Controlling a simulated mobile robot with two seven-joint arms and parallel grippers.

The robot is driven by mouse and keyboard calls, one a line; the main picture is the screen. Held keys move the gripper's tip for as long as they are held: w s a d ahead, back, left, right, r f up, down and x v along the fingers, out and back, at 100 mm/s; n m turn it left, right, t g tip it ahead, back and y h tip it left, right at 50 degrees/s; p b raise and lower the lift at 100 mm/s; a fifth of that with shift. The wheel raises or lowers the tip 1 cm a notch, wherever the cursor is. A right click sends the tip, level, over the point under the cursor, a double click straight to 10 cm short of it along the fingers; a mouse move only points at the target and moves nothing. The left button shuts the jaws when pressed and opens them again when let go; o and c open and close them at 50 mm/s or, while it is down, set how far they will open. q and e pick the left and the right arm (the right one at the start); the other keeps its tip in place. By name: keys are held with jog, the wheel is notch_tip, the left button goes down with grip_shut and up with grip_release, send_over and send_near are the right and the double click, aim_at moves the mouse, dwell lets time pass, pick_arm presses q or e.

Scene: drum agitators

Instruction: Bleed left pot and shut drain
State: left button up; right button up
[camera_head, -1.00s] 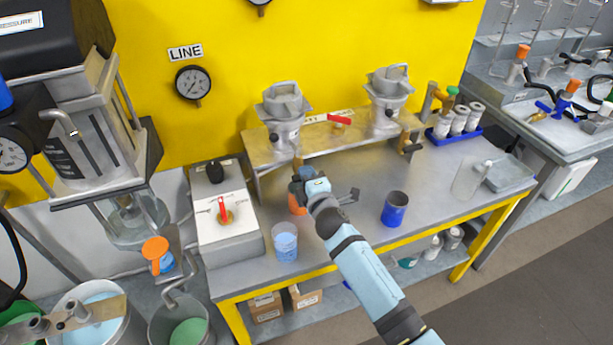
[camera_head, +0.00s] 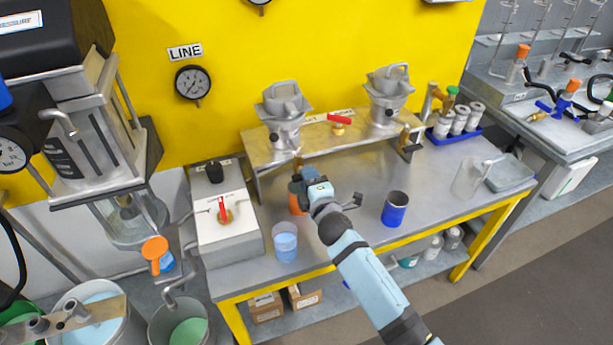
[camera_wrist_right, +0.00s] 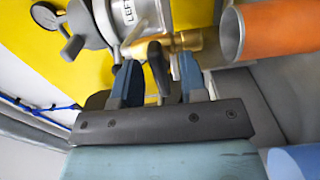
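The left pot (camera_head: 284,112) is a grey metal vessel on the shelf against the yellow wall. Its side reads "LEFT" in the right wrist view (camera_wrist_right: 128,14). A brass drain valve (camera_wrist_right: 178,43) with a dark lever (camera_wrist_right: 158,68) sits below it. My right gripper (camera_wrist_right: 158,82) has its two blue fingers apart, one on each side of the lever, with gaps visible. In the head view the right gripper (camera_head: 308,178) is just below the left pot. An orange cup (camera_head: 296,205) stands beside it, partly hidden. My left gripper is not in view.
The right pot (camera_head: 388,92) stands on the same shelf (camera_head: 352,140), with a red-handled valve (camera_head: 339,120) between the pots.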

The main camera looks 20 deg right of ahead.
jog(key=s, duration=1.2)
jog(key=shift+s+d+b, duration=0.15)
jog(key=shift+d+b, duration=0.05)
jog(key=shift+b, duration=0.25)
